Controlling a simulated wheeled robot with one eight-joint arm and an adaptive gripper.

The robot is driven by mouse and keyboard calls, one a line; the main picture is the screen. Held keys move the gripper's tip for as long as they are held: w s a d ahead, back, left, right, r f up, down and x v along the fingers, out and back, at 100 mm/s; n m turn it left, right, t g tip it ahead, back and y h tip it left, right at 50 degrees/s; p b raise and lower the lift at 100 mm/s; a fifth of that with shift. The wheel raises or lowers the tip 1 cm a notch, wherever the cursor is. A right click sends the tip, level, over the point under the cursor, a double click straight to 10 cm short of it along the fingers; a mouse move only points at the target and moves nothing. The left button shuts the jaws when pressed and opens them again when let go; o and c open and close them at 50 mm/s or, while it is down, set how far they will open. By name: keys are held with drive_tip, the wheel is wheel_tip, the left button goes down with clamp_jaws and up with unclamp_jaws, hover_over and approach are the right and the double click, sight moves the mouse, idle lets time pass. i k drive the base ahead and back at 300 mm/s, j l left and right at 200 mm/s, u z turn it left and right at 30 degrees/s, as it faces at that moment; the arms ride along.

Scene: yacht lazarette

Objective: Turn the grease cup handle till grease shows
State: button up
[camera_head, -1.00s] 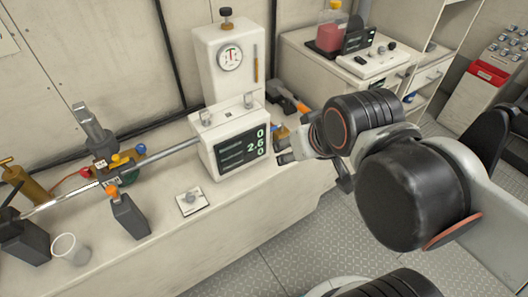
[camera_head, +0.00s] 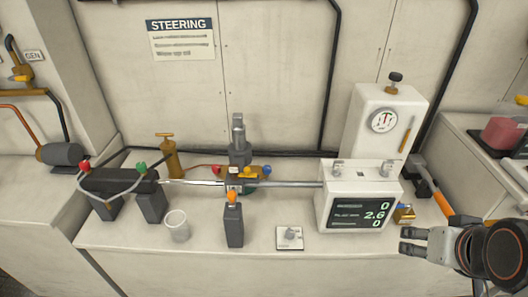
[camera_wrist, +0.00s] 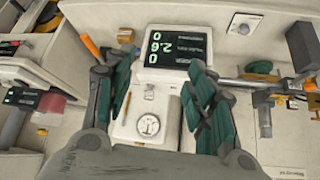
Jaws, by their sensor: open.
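A brass cylinder with a T-shaped handle (camera_head: 168,155), which looks like the grease cup, stands upright at the back left of the bench in the head view. No grease can be made out on it at this size. A steel shaft (camera_head: 290,184) runs rightward from near it, through a fitting with yellow, red and blue parts (camera_head: 242,172), to a white display unit (camera_head: 338,209). My gripper (camera_head: 404,241) is at the right, beyond the display unit and far from the brass cylinder. In the wrist view my gripper (camera_wrist: 155,72) has its fingers apart, with nothing between them.
A dial gauge tower (camera_head: 385,125) stands behind the display unit. A translucent cup (camera_head: 177,226), a dark block with an orange top (camera_head: 234,222) and a white plate with a knob (camera_head: 290,238) are along the bench front.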

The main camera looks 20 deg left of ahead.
sight(164, 134)
drive_tip(key=u, duration=1.65)
drive_tip(key=i+z, duration=0.2)
drive_tip(key=i, duration=0.3)
drive_tip(key=i+j+z, duration=0.2)
drive_tip(key=i, duration=0.3)
